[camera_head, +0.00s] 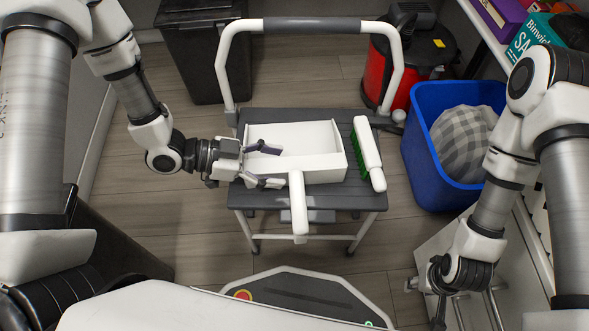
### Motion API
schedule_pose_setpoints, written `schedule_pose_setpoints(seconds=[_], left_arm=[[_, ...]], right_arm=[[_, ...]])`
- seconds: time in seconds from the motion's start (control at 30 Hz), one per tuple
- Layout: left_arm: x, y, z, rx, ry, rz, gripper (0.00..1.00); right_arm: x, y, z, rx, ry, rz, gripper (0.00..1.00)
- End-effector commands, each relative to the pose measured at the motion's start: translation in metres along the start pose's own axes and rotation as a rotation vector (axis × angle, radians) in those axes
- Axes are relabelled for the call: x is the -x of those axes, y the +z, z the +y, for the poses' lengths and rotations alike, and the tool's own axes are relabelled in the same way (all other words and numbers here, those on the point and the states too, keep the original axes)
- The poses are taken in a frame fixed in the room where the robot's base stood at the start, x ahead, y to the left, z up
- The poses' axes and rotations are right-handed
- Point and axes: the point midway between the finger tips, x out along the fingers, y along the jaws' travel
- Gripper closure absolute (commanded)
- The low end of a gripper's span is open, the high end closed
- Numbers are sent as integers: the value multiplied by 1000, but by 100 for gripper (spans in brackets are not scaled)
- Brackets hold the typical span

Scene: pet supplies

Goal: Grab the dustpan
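The white dustpan (318,168) lies on the grey top of a small step stool (350,197), its handle (298,207) pointing toward me. My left gripper (281,166) is at the dustpan's left side, its fingers spread apart, one over the pan and one near the front edge left of the handle. I cannot tell whether the fingers touch the pan. My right gripper (440,311) hangs low at the bottom right, far from the dustpan, and its fingers are mostly hidden.
A white brush with green bristles (369,155) lies right of the dustpan. The stool's white rail (228,70) rises behind it. A blue bin (425,150) with checked cloth, a red vacuum (380,75) and a black bin (203,70) stand around. Wooden floor is clear at left.

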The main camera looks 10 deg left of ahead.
Motion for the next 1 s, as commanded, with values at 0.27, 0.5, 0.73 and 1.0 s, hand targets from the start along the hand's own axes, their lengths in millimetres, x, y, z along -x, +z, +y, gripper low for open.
schedule_pose_setpoints(seconds=[0.27, 0.5, 0.73, 1.0], left_arm=[[0, 0, 0, 0, 0, 0, 100], [1, -1, 0, 0, 1, 0, 100], [8, -19, 0, -1, 0, 1, 100], [31, -32, 22, 9, -2, 3, 100]], right_arm=[[0, 0, 0, 0, 0, 0, 60], [1, 0, 0, 0, 0, 0, 60], [14, 0, 0, 0, 0, 0, 60], [32, 0, 0, 0, 0, 0, 60]])
